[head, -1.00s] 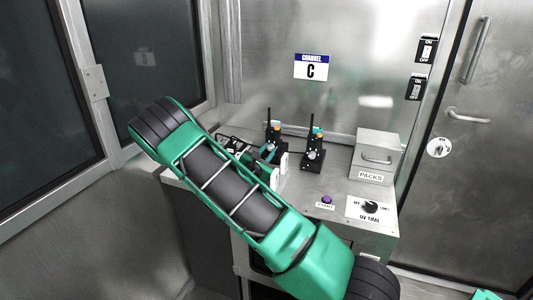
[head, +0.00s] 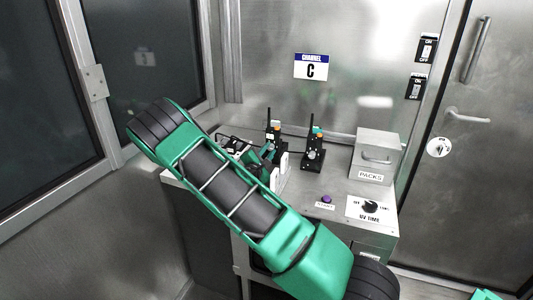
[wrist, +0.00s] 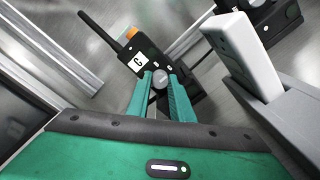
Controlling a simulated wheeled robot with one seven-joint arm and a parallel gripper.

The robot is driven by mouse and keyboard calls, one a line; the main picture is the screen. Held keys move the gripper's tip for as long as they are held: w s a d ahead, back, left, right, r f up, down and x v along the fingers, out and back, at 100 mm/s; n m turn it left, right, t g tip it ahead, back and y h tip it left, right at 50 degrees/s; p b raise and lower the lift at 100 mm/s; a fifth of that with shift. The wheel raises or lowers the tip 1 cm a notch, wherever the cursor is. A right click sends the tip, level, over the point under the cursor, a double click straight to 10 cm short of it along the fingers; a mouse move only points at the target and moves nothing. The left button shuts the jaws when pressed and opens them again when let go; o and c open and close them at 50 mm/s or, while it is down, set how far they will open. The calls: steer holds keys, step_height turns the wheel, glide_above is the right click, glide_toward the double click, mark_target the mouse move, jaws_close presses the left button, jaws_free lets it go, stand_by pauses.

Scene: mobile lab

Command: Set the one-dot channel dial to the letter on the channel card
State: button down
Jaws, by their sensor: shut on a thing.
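Two black handheld radios stand on the bench, a left one (head: 276,133) and a right one (head: 313,148). In the wrist view the left radio (wrist: 126,48) has an antenna, an orange top knob and a white window showing what looks like C. My gripper (wrist: 162,80) is shut on the grey dial (wrist: 160,77) below that window, one green finger on each side. The dots marking the radios are too small to tell. In the head view my arm partly hides the left radio's base.
A white block (wrist: 240,52) in a grey holder stands close to the right of my gripper. A metal PACKS box (head: 376,156), a purple button (head: 326,199) and a UV TIME knob (head: 370,206) are farther right on the bench.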

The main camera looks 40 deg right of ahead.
steer(key=shift+f, duration=0.1)
steer(key=c, duration=1.6)
jaws_free()
steer(key=shift+o, duration=0.2)
